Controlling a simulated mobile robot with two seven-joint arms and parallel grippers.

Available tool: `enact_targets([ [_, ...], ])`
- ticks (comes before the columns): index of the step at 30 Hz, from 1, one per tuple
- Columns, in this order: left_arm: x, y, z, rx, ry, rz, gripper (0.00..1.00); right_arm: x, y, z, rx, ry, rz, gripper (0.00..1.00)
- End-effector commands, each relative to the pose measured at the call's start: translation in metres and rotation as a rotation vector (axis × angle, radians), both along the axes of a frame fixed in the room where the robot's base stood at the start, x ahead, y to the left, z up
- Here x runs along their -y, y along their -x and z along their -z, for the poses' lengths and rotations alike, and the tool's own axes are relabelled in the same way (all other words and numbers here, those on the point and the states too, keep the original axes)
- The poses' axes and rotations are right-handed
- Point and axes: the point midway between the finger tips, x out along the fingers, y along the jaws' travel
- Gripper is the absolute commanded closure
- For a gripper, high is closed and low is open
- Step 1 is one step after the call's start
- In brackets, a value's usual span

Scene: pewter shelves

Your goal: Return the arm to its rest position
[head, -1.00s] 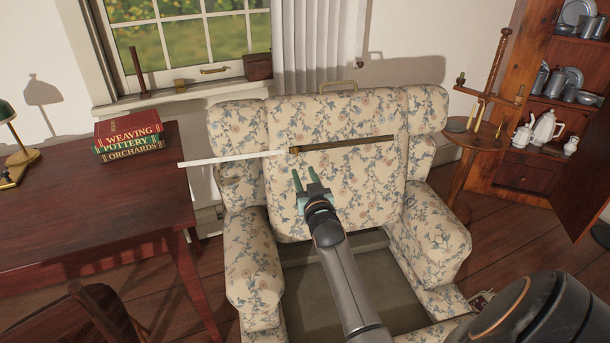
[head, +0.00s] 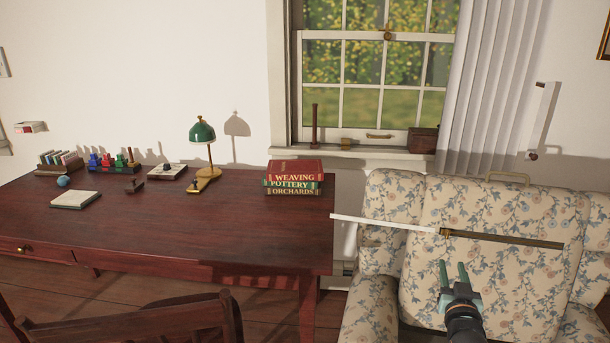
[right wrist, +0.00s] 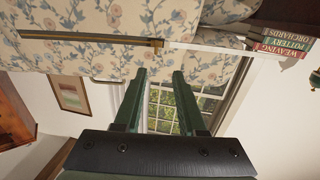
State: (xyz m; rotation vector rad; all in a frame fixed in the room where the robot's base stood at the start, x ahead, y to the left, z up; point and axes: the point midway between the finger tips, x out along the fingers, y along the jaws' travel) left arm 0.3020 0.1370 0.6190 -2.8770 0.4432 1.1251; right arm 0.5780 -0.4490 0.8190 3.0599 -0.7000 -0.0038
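My right gripper (head: 454,273) is in front of the floral armchair (head: 490,215) in the head view. Its two green fingers stand apart with nothing between them. The right wrist view also shows the open, empty fingers (right wrist: 160,75), with the armchair (right wrist: 75,20) beyond, upside down. A long rod (head: 505,239), part white and part dark brown with a brass joint, lies across the armchair's front, its white end reaching left past the chair. The rod also shows in the right wrist view (right wrist: 80,38). My left gripper is not in view.
A dark red desk (head: 150,235) fills the left, with stacked books (head: 293,178), a green lamp (head: 203,150) and small items along its back. A wooden chair (head: 130,325) stands in front. The window (head: 375,80) is behind. The desk's middle is clear.

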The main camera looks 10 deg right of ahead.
Motion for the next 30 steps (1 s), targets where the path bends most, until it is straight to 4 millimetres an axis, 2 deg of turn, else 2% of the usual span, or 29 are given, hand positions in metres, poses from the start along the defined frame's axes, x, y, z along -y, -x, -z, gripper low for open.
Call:
enact_targets([
  [2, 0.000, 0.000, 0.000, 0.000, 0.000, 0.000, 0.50, -0.011, 0.006, 0.012, -0.033, 0.008, -0.025, 0.60],
  [5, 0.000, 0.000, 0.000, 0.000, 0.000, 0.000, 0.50, -0.040, 0.022, 0.039, -0.113, 0.023, -0.093, 0.60],
  [8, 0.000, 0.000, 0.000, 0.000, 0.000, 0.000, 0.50, -0.087, 0.051, 0.079, -0.230, 0.031, -0.200, 0.60],
  [12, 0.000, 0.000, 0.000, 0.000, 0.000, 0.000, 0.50, -0.161, 0.108, 0.134, -0.401, 0.008, -0.367, 0.60],
  [15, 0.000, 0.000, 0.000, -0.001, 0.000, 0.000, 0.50, -0.208, 0.154, 0.162, -0.509, -0.026, -0.476, 0.60],
  [19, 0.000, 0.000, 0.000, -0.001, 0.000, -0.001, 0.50, -0.261, 0.213, 0.187, -0.628, -0.080, -0.599, 0.60],
  [23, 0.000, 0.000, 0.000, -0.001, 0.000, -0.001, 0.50, -0.307, 0.272, 0.200, -0.733, -0.145, -0.708, 0.60],
  [24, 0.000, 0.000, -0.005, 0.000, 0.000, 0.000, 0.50, -0.317, 0.287, 0.197, -0.756, -0.162, -0.734, 0.60],
  [25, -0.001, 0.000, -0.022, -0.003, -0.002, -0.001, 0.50, -0.311, 0.280, 0.180, -0.746, -0.154, -0.719, 0.60],
  [30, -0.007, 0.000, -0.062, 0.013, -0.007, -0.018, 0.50, -0.301, 0.282, 0.145, -0.743, -0.152, -0.692, 0.60],
])
